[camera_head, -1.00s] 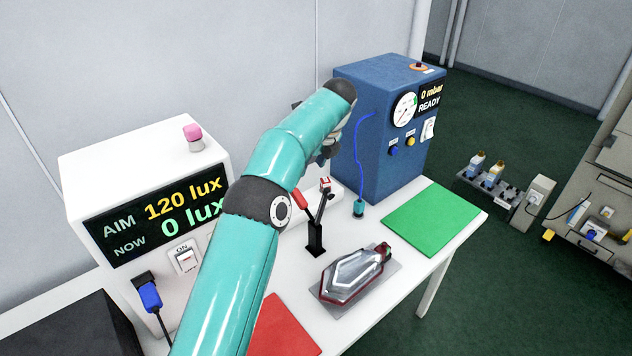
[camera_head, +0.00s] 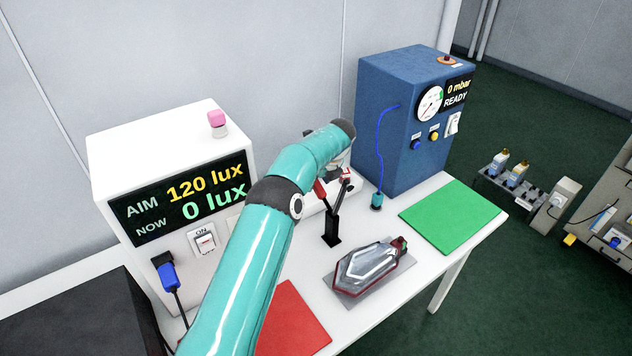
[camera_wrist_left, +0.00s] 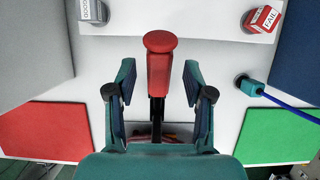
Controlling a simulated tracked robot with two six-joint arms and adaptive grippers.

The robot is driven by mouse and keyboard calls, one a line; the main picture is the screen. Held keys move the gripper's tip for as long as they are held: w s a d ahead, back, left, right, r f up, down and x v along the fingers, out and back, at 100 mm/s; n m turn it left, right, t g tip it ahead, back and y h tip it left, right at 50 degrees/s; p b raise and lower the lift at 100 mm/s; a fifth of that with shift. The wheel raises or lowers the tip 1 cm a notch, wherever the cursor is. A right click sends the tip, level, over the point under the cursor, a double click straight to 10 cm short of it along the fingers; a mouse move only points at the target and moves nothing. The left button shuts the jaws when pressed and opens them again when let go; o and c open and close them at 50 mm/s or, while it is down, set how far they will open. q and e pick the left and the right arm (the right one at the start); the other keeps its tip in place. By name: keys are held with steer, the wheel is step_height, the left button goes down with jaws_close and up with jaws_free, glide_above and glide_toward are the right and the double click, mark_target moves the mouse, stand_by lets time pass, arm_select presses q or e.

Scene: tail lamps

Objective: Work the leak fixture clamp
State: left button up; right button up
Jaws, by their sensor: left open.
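The leak fixture clamp (camera_head: 332,226) is a black post with a red handle (camera_head: 320,190) and a dark arm, standing on the white table behind the tail lamp. The lamp (camera_head: 372,265), clear and red, lies on a grey plate (camera_head: 346,299). My left arm reaches over the table, and its wrist hides most of the left gripper (camera_head: 343,177) near the clamp handle. In the left wrist view, the left gripper (camera_wrist_left: 160,88) is open. The red handle (camera_wrist_left: 160,65) stands between its two fingers, with gaps on both sides. My right gripper is out of view.
The blue leak tester (camera_head: 385,110) reads 0 mbar READY; its blue hose ends in a teal plug (camera_head: 377,201). The white light box (camera_head: 150,160) reads 0 lux. A green mat (camera_head: 452,214) and a red mat (camera_head: 292,325) flank the lamp. A FAIL block (camera_wrist_left: 262,19) is near the handle.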

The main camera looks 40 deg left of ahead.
arm_select(q)
steer(key=shift+x, duration=0.95)
steer(key=shift+r, duration=0.1)
jaws_close()
